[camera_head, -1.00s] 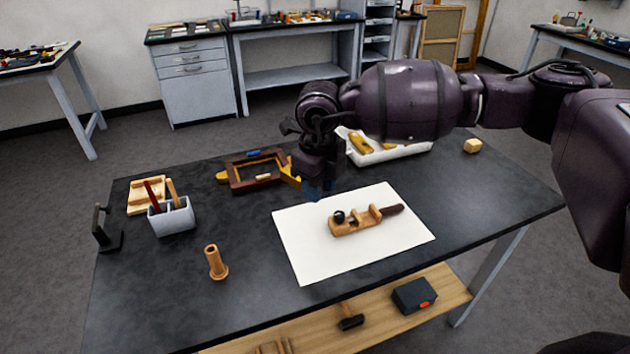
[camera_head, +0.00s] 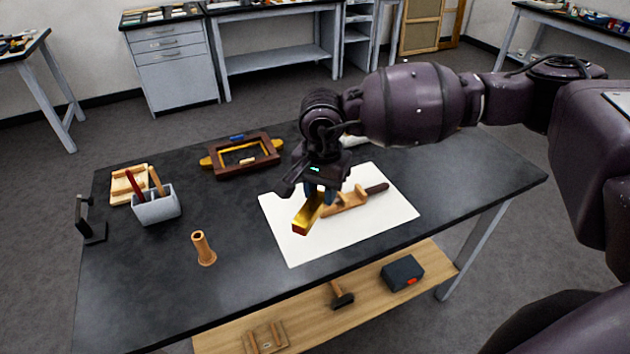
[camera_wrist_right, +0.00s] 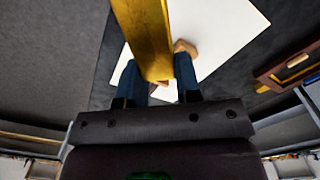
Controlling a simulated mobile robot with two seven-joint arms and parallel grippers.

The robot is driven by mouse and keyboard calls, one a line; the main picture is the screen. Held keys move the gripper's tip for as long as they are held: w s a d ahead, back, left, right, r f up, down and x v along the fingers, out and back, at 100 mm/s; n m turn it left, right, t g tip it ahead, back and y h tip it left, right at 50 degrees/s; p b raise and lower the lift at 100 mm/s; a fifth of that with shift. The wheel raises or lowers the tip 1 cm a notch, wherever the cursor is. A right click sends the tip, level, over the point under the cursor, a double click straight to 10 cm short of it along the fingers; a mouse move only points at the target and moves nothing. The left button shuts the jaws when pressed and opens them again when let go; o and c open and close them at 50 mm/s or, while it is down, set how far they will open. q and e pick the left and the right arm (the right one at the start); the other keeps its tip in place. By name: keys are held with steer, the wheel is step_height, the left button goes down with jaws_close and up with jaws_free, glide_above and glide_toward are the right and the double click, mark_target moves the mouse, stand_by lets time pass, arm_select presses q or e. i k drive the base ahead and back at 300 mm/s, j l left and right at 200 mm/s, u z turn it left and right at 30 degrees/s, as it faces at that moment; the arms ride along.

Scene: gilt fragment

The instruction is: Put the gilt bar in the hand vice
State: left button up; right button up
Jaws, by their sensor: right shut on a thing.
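The gilt bar (camera_head: 307,216) is a gold block held in my right gripper (camera_head: 319,192), which is shut on it. It hangs tilted in front of the hand vice, and its lower end points toward the front left. In the right wrist view the bar (camera_wrist_right: 148,38) sticks out from between the blue fingers (camera_wrist_right: 158,78). The hand vice (camera_head: 347,201) is a wooden tool with a dark handle, lying on the white sheet (camera_head: 290,250). My gripper and the bar hide its left end. I cannot tell whether the bar touches it. My left gripper is out of view.
A dark wooden frame (camera_head: 226,167) lies at the back. A grey tool holder (camera_head: 157,206), a wooden pad (camera_head: 119,192) and a black stand (camera_head: 92,235) are at the left. A wooden peg (camera_head: 204,250) stands left of the sheet. The table's front left is clear.

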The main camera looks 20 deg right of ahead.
mark_target(352, 199)
steer(key=l+u, duration=0.3)
steer(key=u, duration=0.15)
steer(key=l+u, duration=0.45)
steer(key=k+l+u, duration=0.1)
steer(key=l, duration=0.2)
steer(key=k+l+u, duration=0.1)
steer(key=l, duration=0.15)
steer(key=k+l, duration=0.15)
steer(key=l, duration=0.25)
steer(key=k+l, duration=0.1)
steer(key=l, duration=0.3)
steer(key=k+l+u, duration=0.1)
steer(key=l, duration=0.3)
steer(key=k, duration=0.05)
